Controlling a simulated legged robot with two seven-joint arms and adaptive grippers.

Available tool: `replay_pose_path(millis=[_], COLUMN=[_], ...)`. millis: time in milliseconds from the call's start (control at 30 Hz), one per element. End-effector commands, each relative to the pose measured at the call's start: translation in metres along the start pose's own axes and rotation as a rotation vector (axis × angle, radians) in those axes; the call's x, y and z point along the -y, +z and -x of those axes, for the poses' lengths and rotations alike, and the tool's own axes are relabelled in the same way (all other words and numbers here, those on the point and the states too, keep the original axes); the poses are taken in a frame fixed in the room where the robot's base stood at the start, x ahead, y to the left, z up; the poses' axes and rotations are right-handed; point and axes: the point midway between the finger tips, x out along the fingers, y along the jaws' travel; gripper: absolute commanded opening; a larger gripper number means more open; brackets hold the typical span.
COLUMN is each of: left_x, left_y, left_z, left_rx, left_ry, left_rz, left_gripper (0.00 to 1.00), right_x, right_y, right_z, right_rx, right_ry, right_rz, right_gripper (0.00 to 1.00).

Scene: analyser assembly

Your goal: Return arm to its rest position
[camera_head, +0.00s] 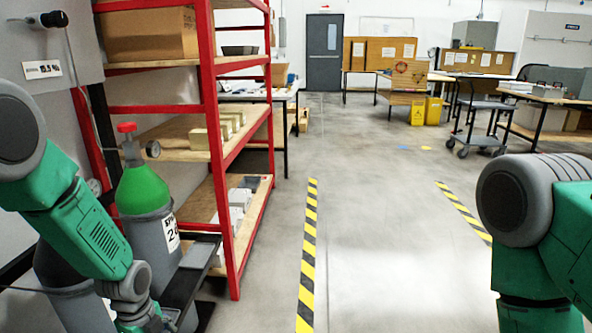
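My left arm (92,232) is green and grey. It comes in from the left edge and slopes down to the bottom edge, in front of the gas cylinders. Its wrist (130,286) shows low at the left, and the fingers of my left gripper cannot be made out below it. My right arm (516,200) shows at the right edge as a large grey joint with green links running down out of the picture. My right gripper is outside the picture.
A gas cylinder (142,188) with a green top and red cap stands close beside my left arm. A red shelf rack (222,150) with boxes stands behind it. Yellow-black floor tape (308,250) runs ahead over clear floor. A cart (478,108) and tables stand far right.

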Motion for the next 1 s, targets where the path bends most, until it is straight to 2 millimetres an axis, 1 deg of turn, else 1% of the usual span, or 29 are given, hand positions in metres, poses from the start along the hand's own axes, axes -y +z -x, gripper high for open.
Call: replay_pose_path(millis=[267,367,467,567,600,700,800,900,1000], left_x=[-0.040,-0.060,-0.087,-0.124,-0.142,-0.184,-0.218,-0.241,-0.254], left_y=[-0.026,-0.038,-0.052,-0.070,-0.078,-0.094,-0.105,-0.112,-0.116], left_z=[-0.017,-0.024,-0.029,-0.031,-0.030,-0.023,-0.013,-0.003,0.004], left_rx=[-0.012,-0.016,-0.020,-0.023,-0.023,-0.021,-0.019,-0.017,-0.019], left_ry=[-0.004,-0.006,-0.008,-0.009,-0.009,-0.016,-0.028,-0.041,-0.052], left_rz=[0.286,0.429,0.613,0.858,0.973,1.260,1.504,1.684,1.793], left_gripper=[0.93,0.93,0.93,0.93,0.93,0.93,0.93,0.93,0.93], right_x=[0.000,0.000,0.000,0.000,0.000,0.000,0.000,0.000,0.000], right_y=[0.000,-0.001,-0.001,-0.002,-0.002,-0.002,-0.003,-0.003,-0.003], right_z=[0.012,0.017,0.024,0.034,0.038,0.048,0.056,0.060,0.063], right_rx=[0.000,0.001,0.001,0.001,0.001,0.001,0.001,0.001,0.001], right_ry=[0.000,0.000,0.000,0.000,0.000,0.000,0.000,0.000,0.000], right_rz=[0.000,0.000,0.000,0.000,0.000,0.000,0.000,0.000,0.000], right_gripper=[0.40,0.40,0.40,0.40,0.40,0.40,0.40,0.40,0.40])
